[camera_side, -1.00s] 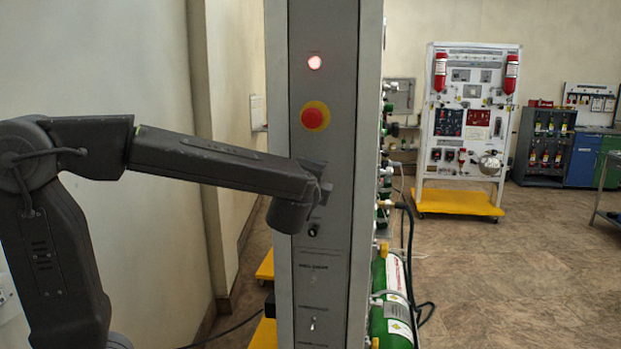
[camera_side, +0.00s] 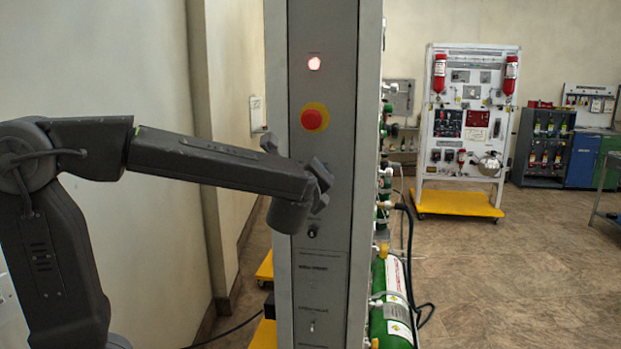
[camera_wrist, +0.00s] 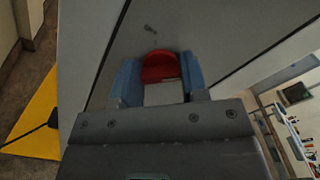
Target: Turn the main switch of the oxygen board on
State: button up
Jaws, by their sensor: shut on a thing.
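The oxygen board's narrow grey panel (camera_side: 322,260) stands upright in front of my arm. My gripper (camera_side: 322,185) is at the panel face, below the red emergency button. In the wrist view my gripper's blue-grey fingers (camera_wrist: 161,80) stand on both sides of a red knob (camera_wrist: 160,66), which is taken to be the main switch, and are shut on it. In the side view my gripper hides this knob. A lamp (camera_side: 314,63) near the panel's top glows pinkish white.
The red emergency button (camera_side: 314,117) on its yellow disc sits above my gripper. A key switch (camera_side: 312,231) and a small toggle (camera_side: 312,327) are below. Green cylinders (camera_side: 391,290) and hoses are on the board's right side. A wall is at the left.

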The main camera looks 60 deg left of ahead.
dwell(0.3)
jog(key=o, duration=0.9)
jog(key=shift+s+d, duration=0.1)
jog(key=shift+d, duration=0.05)
jog(key=v, duration=1.3)
jog(key=shift+s+d, duration=0.15)
jog(key=shift+s, duration=0.05)
